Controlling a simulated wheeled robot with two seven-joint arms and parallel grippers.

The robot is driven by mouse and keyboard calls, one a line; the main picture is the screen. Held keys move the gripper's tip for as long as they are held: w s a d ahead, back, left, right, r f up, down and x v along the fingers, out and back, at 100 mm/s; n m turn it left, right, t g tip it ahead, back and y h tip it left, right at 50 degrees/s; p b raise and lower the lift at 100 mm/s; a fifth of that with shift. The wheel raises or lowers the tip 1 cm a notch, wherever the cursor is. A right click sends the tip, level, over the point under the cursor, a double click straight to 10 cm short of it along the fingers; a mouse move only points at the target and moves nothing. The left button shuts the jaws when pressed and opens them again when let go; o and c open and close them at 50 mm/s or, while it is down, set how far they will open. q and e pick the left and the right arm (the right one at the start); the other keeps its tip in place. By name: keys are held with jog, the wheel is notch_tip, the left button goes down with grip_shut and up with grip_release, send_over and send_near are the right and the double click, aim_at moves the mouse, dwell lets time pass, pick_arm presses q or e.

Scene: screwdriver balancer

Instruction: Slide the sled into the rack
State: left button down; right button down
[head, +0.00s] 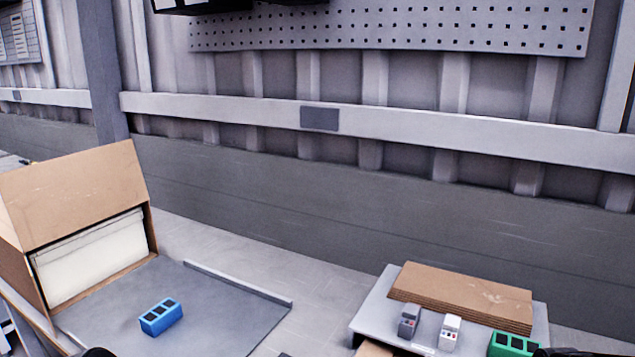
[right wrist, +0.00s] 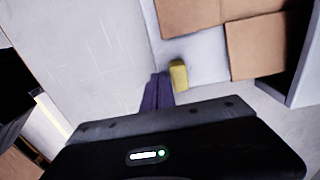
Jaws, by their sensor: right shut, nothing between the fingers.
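I cannot make out for sure which thing is the sled or the rack. A blue block with dark square openings (head: 162,316) lies on a grey mat-like surface (head: 225,310) at the lower left of the head view. In the right wrist view my right gripper (right wrist: 160,76) is shut and empty. A small yellow block (right wrist: 178,75) is right beside its fingertips on a pale surface; whether they touch is unclear. My left gripper does not show in either view.
An open cardboard box (head: 75,185) with a pale panel (head: 92,255) stands at the left. A low table (head: 372,312) at the right holds stacked cardboard (head: 465,288), a grey device (head: 408,321), a white device (head: 449,332) and a green block (head: 512,345). Floor between is clear.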

jog(key=shift+w+d, duration=0.45)
jog(key=shift+w, duration=0.4)
jog(key=shift+w+d, duration=0.5)
jog(key=shift+w, duration=0.35)
jog(key=shift+w+d, duration=0.45)
jog(key=shift+w, duration=0.4)
jog(key=shift+s, duration=0.1)
jog(key=shift+s+a, duration=0.35)
jog(key=shift+s, duration=0.2)
notch_tip(320, 180, up, 7)
jog(key=p, duration=0.5)
